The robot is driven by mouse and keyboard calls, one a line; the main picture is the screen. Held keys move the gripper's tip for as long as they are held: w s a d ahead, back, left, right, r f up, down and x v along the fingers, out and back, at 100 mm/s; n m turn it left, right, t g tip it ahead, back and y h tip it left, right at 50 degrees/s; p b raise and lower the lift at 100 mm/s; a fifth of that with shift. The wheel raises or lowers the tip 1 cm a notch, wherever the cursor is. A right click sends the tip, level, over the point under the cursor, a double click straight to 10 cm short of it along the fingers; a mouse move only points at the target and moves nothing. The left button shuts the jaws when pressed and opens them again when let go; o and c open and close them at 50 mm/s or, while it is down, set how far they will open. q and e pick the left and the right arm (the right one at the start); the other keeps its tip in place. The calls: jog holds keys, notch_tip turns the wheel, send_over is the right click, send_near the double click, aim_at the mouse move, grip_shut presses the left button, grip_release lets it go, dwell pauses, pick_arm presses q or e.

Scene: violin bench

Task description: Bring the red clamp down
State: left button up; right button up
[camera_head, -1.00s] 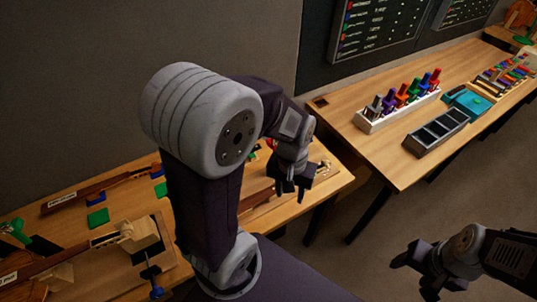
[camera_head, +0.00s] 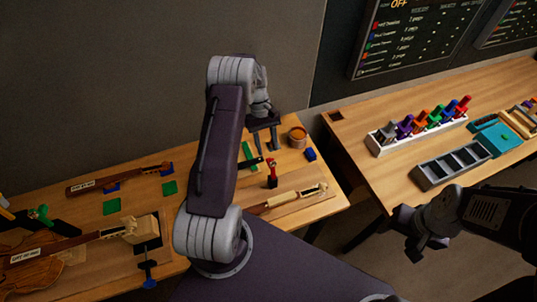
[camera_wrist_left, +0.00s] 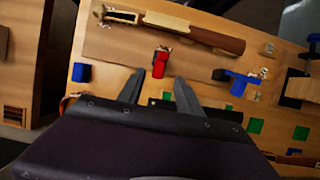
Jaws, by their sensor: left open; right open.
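A small red clamp (camera_head: 272,175) with a red top stands on the left bench, beside a pale violin neck (camera_head: 295,196) on a board. In the left wrist view the red clamp (camera_wrist_left: 160,64) lies just beyond the fingertips, roughly centred between them. My left gripper (camera_head: 265,142) is open and empty, over the back of the bench, behind the clamp in the head view. The left wrist view shows its two fingers (camera_wrist_left: 161,80) apart. My right gripper (camera_head: 416,238) is open and empty, in front of the right table. Whether the clamp touches the neck is unclear.
A blue block (camera_head: 310,154) and an orange-brown pot (camera_head: 297,136) stand at the bench's back right. A dark neck (camera_head: 120,179) and violin body (camera_head: 35,265) lie left. The right table holds a white rack (camera_head: 420,133) of several coloured clamps and a grey tray (camera_head: 454,164).

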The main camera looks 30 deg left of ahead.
aim_at(269, 158)
pick_arm(q)
jog(key=x, duration=0.1)
jog(key=p+x, duration=0.1)
jog(key=x, duration=0.1)
jog(key=w+x, duration=0.1)
jog(key=shift+s+a+f+p, duration=0.1)
jog(key=shift+f+p, duration=0.2)
jog(key=shift+f, duration=0.15)
jog(key=shift+s+f, duration=0.25)
jog(key=shift+s, duration=0.3)
jog(key=shift+d, duration=0.2)
pick_arm(e)
notch_tip(269, 158, up, 2)
jog(key=shift+w+a+r, duration=0.1)
jog(key=shift+r, duration=0.15)
pick_arm(q)
jog(key=shift+w+f, duration=0.1)
jog(key=shift+w, duration=0.1)
jog(key=c, duration=0.4)
jog(key=shift+w, duration=0.1)
grip_shut()
pick_arm(e)
jog(key=shift+w, duration=0.15)
pick_arm(q)
jog(key=shift+a, duration=0.1)
